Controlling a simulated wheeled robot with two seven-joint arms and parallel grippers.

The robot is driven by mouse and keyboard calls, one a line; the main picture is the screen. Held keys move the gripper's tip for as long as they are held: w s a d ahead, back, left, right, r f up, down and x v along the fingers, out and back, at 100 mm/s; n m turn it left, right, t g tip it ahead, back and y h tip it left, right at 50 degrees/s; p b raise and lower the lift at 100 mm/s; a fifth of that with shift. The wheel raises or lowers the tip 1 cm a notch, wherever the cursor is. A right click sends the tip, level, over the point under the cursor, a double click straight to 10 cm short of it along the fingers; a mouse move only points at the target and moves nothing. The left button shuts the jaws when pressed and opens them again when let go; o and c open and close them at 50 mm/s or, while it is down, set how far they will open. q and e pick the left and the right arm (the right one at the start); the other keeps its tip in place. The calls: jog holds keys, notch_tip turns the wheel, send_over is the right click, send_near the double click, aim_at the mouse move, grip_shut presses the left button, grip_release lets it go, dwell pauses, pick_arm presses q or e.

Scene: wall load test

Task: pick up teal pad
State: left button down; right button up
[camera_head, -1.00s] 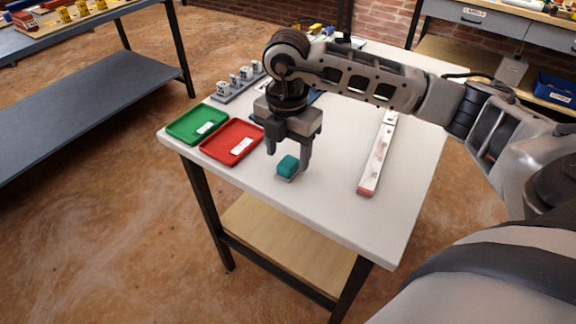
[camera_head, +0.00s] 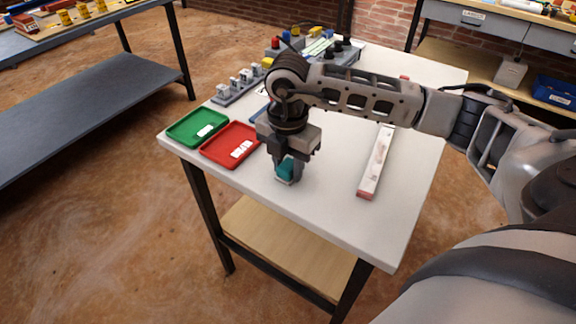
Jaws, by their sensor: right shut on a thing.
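The teal pad (camera_head: 286,170) is a small teal block on a grey base, near the front edge of the white table. My right gripper (camera_head: 288,174) points straight down over it and is shut on the pad, with a finger on each side. The pad is at table height; I cannot tell whether it touches the table top. The fingers hide parts of its sides. My left gripper is not in view.
A red tray (camera_head: 206,152) and a green tray (camera_head: 172,131) lie left of the gripper on the white table (camera_head: 330,215). A long pale bar (camera_head: 377,160) lies to the right. Grey fixtures (camera_head: 236,88) stand farther back. The front right of the table is clear.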

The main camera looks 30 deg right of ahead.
jog(key=shift+r, duration=0.6)
jog(key=s+a+r, duration=0.9)
jog(key=a+r, duration=0.1)
jog(key=r, duration=0.1)
jog(key=shift+a+r+p, duration=0.35)
jog(key=shift+r+p, duration=0.05)
jog(key=shift+o, duration=0.8)
